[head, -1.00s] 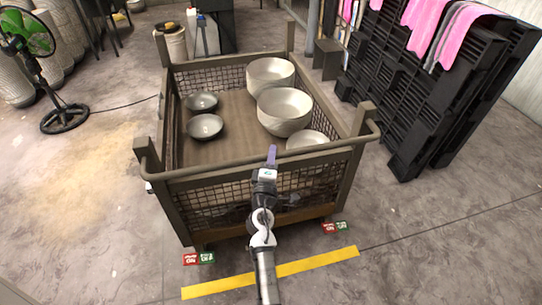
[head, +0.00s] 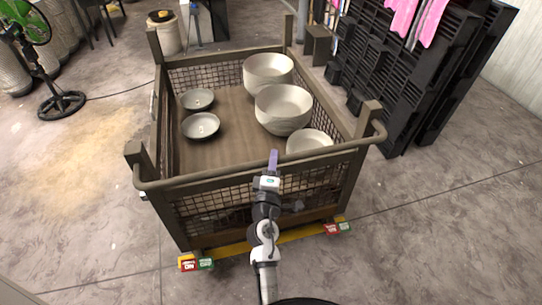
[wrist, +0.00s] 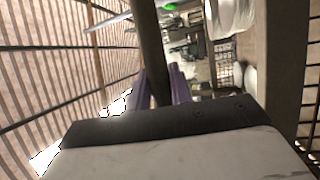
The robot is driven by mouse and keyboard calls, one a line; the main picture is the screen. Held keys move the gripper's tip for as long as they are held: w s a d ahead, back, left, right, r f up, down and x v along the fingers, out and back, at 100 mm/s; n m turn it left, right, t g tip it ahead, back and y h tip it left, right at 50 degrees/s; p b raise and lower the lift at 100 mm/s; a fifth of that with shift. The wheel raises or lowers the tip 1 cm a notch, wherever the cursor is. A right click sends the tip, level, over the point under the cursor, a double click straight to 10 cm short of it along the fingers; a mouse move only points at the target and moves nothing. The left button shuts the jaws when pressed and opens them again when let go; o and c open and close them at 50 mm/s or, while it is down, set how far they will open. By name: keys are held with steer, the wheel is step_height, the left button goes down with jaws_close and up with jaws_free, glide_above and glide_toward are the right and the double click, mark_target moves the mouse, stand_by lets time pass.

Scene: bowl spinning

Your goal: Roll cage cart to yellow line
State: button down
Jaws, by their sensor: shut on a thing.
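The cage cart (head: 330,187) is a brown metal-framed cart with mesh sides and a tube handle (head: 215,177) along its near top edge. My gripper (head: 273,160) is at the middle of that near edge. In the wrist view, its purple fingers (wrist: 160,88) stand either side of the handle bar (wrist: 151,50), shut on it. The yellow line (head: 290,236) is on the floor at the cart's near bottom edge. The cart's front partly covers it, and my arm crosses in front of it. Red and green tags (head: 196,264) at the cart's near left corner overlap the line's left end.
Large white bowls (head: 284,106) and smaller grey bowls (head: 201,126) sit inside the cart. Black pallets (head: 405,85) with pink cloths stand at right. A green fan (head: 45,70) stands at left. The near floor is clear.

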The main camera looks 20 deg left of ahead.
steer(key=shift+s+d, duration=0.65)
steer(key=shift+s, duration=0.2)
steer(key=c, duration=1.3)
jaws_free()
steer(key=shift+o, duration=0.2)
steer(key=shift+s+f, duration=0.1)
steer(key=shift+s, duration=0.05)
